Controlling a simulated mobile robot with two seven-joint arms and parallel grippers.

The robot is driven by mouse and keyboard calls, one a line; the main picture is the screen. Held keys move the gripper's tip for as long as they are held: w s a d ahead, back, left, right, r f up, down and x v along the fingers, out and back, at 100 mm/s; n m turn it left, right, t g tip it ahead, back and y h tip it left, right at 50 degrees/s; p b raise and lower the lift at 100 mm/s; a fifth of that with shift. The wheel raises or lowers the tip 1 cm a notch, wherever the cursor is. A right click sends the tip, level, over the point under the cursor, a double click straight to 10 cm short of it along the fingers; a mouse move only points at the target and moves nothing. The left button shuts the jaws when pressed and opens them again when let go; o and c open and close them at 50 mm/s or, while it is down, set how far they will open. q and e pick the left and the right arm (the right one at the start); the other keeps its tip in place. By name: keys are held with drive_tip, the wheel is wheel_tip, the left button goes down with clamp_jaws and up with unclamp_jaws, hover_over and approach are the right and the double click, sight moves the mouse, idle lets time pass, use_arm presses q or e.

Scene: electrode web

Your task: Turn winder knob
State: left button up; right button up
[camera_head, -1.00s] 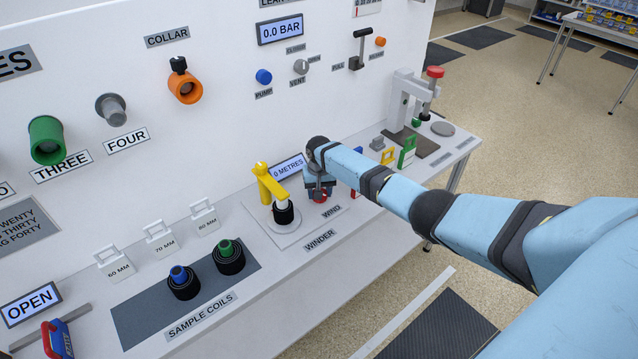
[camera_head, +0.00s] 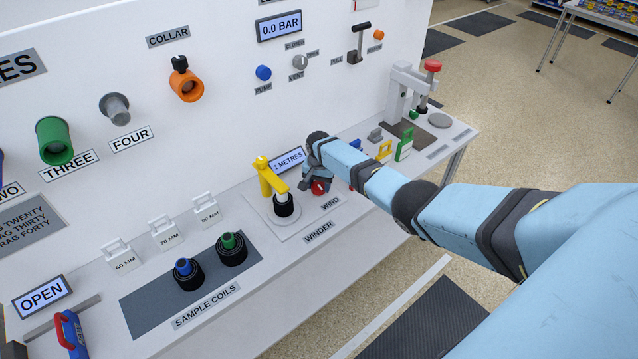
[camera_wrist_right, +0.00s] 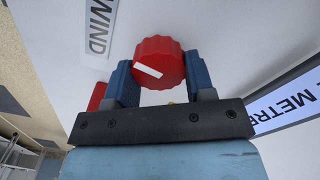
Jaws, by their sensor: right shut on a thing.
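The red winder knob (camera_head: 320,187) sits on the white winder plate (camera_head: 330,212) beside the WIND label. In the right wrist view the knob (camera_wrist_right: 158,62) is ribbed and has a white mark, which lies tilted. My right gripper (camera_head: 318,182) is over the knob, its blue fingers on either side of it, shut on it; the fingers also show in the right wrist view (camera_wrist_right: 158,78). The winder display (camera_head: 288,160) reads 1 METRES. The black coil (camera_head: 284,207) stands under the yellow arm (camera_head: 268,177). My left gripper is not clearly in view.
Two sample coils, blue-cored (camera_head: 187,271) and green-cored (camera_head: 231,248), stand on a dark mat (camera_head: 150,296) at the left. Green (camera_head: 404,145) and yellow (camera_head: 384,151) pieces stand right of my right gripper, before a press (camera_head: 402,92).

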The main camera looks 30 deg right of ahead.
sight(319, 184)
drive_tip(key=o, duration=0.9)
drive_tip(key=shift+r, duration=0.1)
wheel_tip(319, 184, up, 14)
drive_tip(key=shift+f+p, duration=0.15)
drive_tip(key=shift+p, duration=0.15)
